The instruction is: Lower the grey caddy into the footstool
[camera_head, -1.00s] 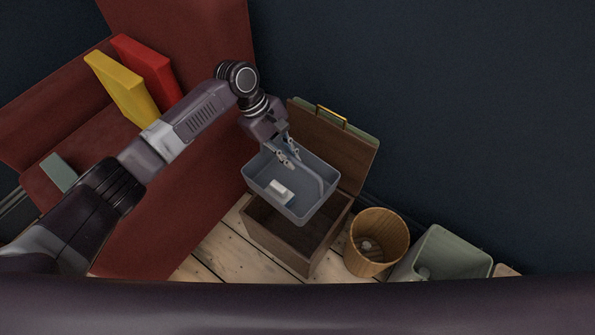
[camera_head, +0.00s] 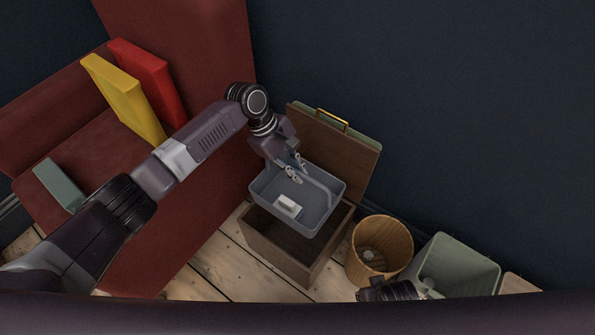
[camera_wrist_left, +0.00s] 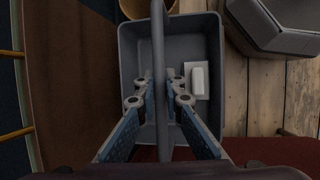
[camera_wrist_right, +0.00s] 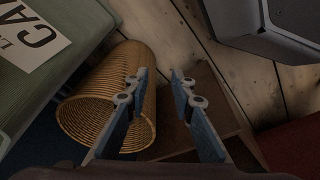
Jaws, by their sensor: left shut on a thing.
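The grey caddy (camera_head: 316,217) is an open tray with a central handle and a small white item (camera_head: 288,206) inside. My left gripper (camera_head: 293,170) is shut on the caddy's handle; the left wrist view also shows the handle (camera_wrist_left: 158,60) between its fingers. The footstool (camera_head: 274,244) is a brown box, its lid (camera_head: 345,160) raised against the wall side. The caddy hangs over the footstool's opening and hides part of it. My right gripper (camera_wrist_right: 155,80) is open and empty in the right wrist view, with a wicker basket beyond its fingers.
The wicker basket (camera_head: 378,238) and a green bin (camera_head: 455,265) stand right of the footstool. A red sofa (camera_head: 205,200) with yellow (camera_head: 122,97) and red cushions (camera_head: 148,78) is at left. Bare plank floor (camera_head: 225,265) shows before the footstool.

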